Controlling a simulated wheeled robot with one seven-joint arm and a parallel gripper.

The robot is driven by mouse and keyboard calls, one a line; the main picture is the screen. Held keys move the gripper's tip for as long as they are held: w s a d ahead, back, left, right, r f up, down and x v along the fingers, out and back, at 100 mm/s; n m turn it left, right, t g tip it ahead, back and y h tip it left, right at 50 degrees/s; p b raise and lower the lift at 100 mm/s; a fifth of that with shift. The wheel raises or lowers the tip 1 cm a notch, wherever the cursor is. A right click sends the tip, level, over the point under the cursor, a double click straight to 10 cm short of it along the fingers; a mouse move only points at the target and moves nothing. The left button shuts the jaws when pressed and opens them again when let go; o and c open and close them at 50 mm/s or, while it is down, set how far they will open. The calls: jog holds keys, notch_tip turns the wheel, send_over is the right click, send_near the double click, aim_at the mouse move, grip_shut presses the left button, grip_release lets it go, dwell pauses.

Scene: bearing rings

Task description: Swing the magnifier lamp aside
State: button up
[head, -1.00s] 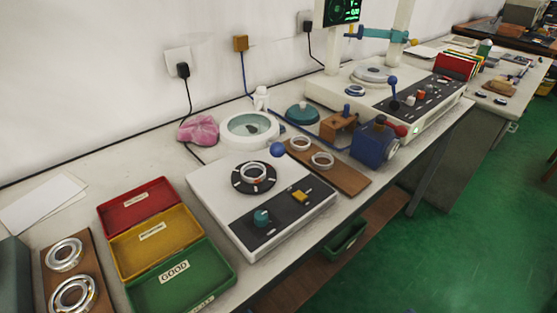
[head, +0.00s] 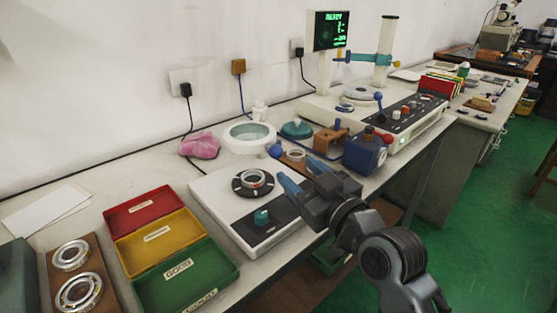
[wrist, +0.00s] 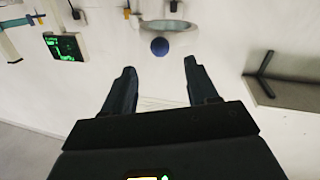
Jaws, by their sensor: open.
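The magnifier lamp is a white ring (head: 230,144) around a pale lens, above the back of the bench. Its blue ball knob (head: 276,151) is at the ring's front right. In the wrist view the ring (wrist: 168,25) is at the top, and the blue ball (wrist: 159,46) hangs just below it. My gripper (head: 283,173) is open and empty, a little in front of the ball in the head view. In the wrist view the ball lies between the lines of the two fingers, beyond the fingertips (wrist: 159,66). They appear apart from it.
A pink cloth (head: 199,146) lies left of the lamp.

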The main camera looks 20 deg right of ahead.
aim_at(279, 155)
jog(key=w, duration=0.5)
jog(key=w+a+p, duration=0.1)
jog(key=w, duration=0.2)
jog(key=shift+r, duration=0.15)
grip_shut()
dwell(0.4)
